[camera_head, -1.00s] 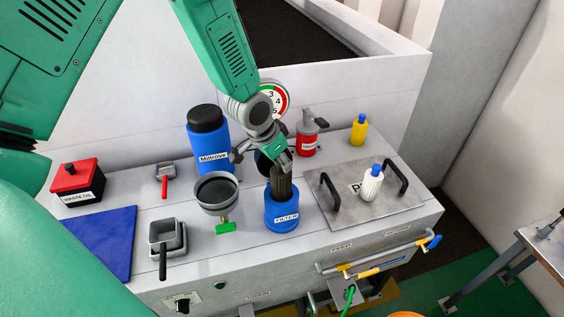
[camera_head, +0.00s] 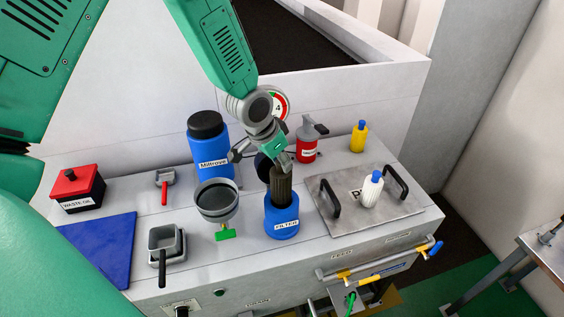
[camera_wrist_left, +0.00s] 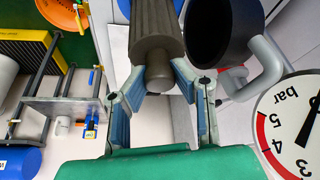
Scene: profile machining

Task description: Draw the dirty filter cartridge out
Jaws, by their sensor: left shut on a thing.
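The dirty filter cartridge (camera_head: 281,186) is a dark brown-grey ribbed cylinder. It stands upright in the blue filter housing (camera_head: 282,222), with its upper part above the rim and its lower end hidden inside. My left gripper (camera_head: 282,164) is above the housing, shut on the top of the cartridge. In the left wrist view the two fingers (camera_wrist_left: 160,80) close on the small knob at the end of the ribbed cartridge (camera_wrist_left: 156,30). My right gripper is not in view.
A grey funnel cup (camera_head: 217,200) with a green valve stands left of the housing, and a blue Miltrove bottle (camera_head: 210,150) behind it. A metal plate (camera_head: 345,217) with black handles lies to the right. A blue mat (camera_head: 100,245) and waste oil box (camera_head: 77,188) are left.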

